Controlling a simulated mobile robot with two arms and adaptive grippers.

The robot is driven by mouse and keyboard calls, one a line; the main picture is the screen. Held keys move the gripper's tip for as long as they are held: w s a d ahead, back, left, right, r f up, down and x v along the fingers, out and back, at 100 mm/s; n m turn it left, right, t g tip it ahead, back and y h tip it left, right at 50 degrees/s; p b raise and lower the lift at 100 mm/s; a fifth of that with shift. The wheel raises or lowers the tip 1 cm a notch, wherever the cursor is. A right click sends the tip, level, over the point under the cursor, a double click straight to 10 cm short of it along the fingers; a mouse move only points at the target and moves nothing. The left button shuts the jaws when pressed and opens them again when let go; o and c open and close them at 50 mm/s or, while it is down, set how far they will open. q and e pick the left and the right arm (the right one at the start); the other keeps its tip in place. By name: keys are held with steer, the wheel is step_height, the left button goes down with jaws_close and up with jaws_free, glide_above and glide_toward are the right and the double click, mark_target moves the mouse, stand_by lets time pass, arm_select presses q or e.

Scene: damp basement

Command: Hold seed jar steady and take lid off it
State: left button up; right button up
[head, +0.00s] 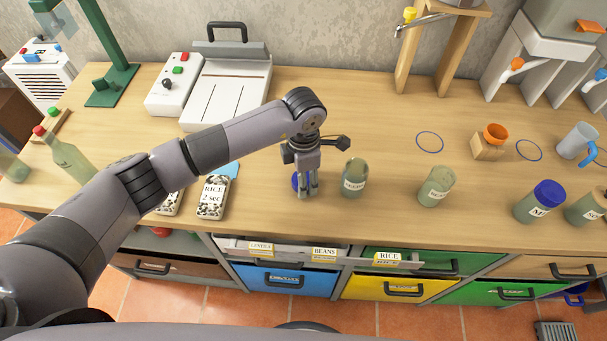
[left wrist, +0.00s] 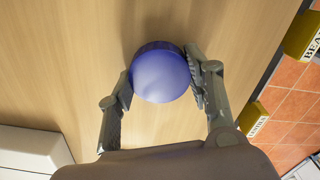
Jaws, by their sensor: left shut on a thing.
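My left gripper (head: 307,193) points down at the front middle of the workbench. Its fingers are shut on a blue round lid (left wrist: 161,72), one on each side. In the head view the lid (head: 295,182) is mostly hidden behind the fingers. It is low over the wood; I cannot tell if it touches. Just right of the gripper, apart from it, a greenish glass jar (head: 354,178) stands upright with no lid on it. Its label is too blurred to read, so I cannot be sure it is the seed jar. My right gripper is not in view.
Another lidless jar (head: 437,187), a blue-lidded jar (head: 541,201) and a further jar (head: 587,207) stand to the right. A RICE packet (head: 213,197) lies left. A white machine (head: 228,90) is behind. Bins and drawers (head: 285,279) lie below the front edge.

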arm_select(q)
steer(key=shift+f, duration=0.35)
steer(key=o, duration=1.3)
steer(key=shift+r, duration=0.25)
steer(key=shift+w+r, duration=0.1)
steer(key=shift+r, duration=0.25)
step_height(320, 180, up, 11)
steer(key=b, duration=0.3)
steer(key=shift+r+b, duration=0.1)
steer(key=shift+b, duration=0.2)
